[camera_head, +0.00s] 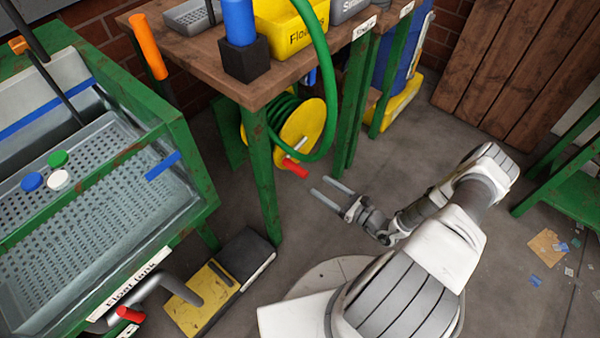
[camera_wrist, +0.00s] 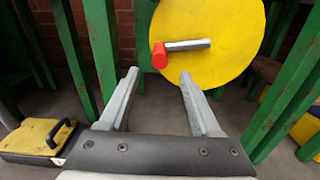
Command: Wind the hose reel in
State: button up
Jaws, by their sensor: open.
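The hose reel (camera_head: 304,128) has a yellow disc and stands under the wooden table between green legs. Green hose (camera_head: 323,60) is wound behind the disc, and a length of it loops up over the table edge. A crank handle with a red grip (camera_head: 294,168) sticks out from the disc. In the wrist view the yellow disc (camera_wrist: 215,50) is ahead, with the red grip (camera_wrist: 160,56) pointing toward me on a metal rod. My gripper (camera_head: 328,190) is open and empty, a little right of and below the red grip. Its fingers (camera_wrist: 158,75) point at the disc's lower part, apart from the handle.
The wooden table (camera_head: 285,73) holds a yellow bin (camera_head: 285,25), grey bins and a black block with a blue cylinder. Green table legs (camera_head: 262,180) flank the reel. A green float tank (camera_head: 150,200) stands left, with a yellow-black pedal (camera_head: 205,297) on the floor.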

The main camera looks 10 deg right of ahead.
aim_at(300, 171)
jog(key=b+x, duration=0.2)
jog(key=x, duration=0.8)
grip_shut()
jog(key=shift+s, duration=0.1)
dwell(1.1)
